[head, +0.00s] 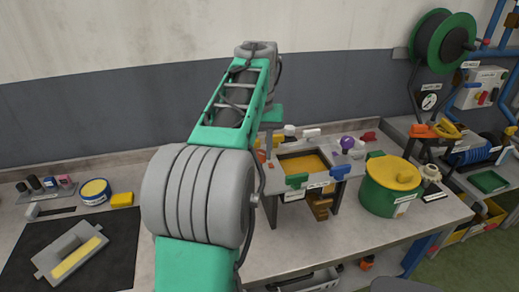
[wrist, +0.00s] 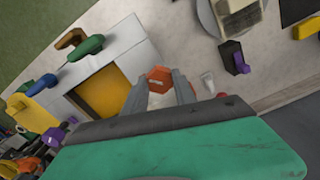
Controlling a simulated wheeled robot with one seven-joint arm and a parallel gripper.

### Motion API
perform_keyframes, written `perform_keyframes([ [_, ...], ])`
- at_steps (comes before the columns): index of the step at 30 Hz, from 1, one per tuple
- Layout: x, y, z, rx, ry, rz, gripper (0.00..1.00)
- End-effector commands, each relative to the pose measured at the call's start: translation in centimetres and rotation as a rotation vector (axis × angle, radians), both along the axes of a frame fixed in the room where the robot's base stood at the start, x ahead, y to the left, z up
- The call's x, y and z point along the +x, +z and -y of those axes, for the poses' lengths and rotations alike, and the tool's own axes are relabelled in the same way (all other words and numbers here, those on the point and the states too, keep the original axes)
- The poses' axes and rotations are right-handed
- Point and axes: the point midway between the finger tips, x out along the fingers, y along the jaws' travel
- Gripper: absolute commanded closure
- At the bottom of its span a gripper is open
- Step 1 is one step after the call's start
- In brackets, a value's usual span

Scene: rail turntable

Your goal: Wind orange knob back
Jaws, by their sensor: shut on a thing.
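The orange knob (wrist: 160,78) is a hexagonal piece beside the box with the yellow-orange panel (wrist: 104,91) in the wrist view. My gripper (wrist: 161,82) has its two grey fingers on either side of the knob and is shut on it. The lower part of the knob is hidden between the fingers. In the head view my arm reaches over the bench toward the same box, whose orange panel (head: 303,163) shows on top. My fingers are hidden there behind my arm.
Green handle (head: 297,180) and blue handle (head: 339,172) stick out at the box front. A green pot with a yellow lid (head: 391,184) stands to its right. A grey block with a yellow strip (head: 72,254) lies on a dark mat at the left.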

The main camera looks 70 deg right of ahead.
Motion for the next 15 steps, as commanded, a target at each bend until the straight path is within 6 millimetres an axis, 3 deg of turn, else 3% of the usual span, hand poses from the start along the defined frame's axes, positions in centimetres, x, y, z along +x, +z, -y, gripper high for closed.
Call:
perform_keyframes([
  [15, -0.05, -0.04, 0.01, 0.001, 0.467, 0.0, 1.0],
])
